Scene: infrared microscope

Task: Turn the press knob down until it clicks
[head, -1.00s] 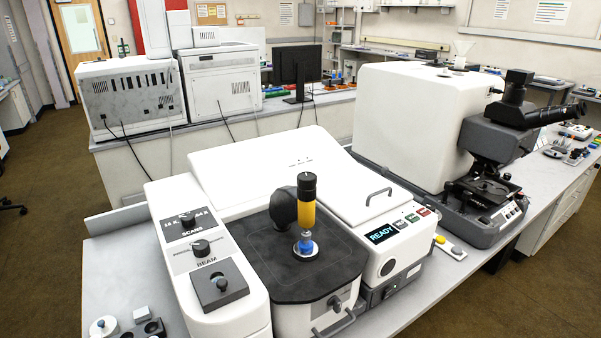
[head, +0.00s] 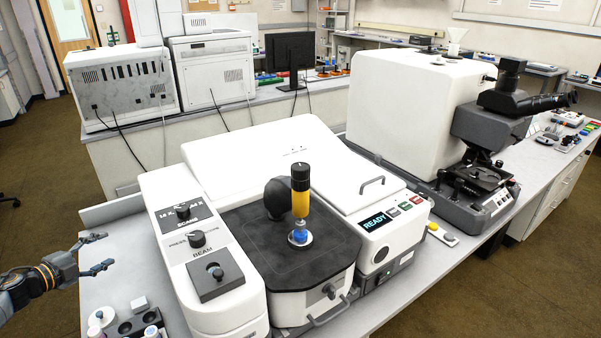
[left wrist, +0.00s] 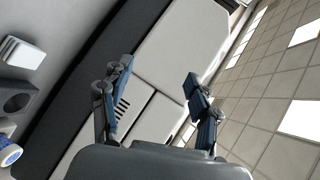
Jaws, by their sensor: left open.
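A press with a yellow body (head: 300,204) stands upright on the black top plate (head: 255,250) of the white instrument. Its black knob (head: 300,171) is on top, and a blue tip sits below over a pale round disc (head: 300,241). My left gripper (head: 108,250) is open and empty at the left, beside the instrument and well away from the press. In the left wrist view its two fingers (left wrist: 157,75) are spread with nothing between them. My right gripper is not in view.
The white control panel (head: 230,300) with several dark knobs stands between my left gripper and the press. A dark rounded part (head: 277,198) is close behind the press. A dark holder (head: 137,322) and small containers are at the front left. A READY display (head: 375,223) is lit.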

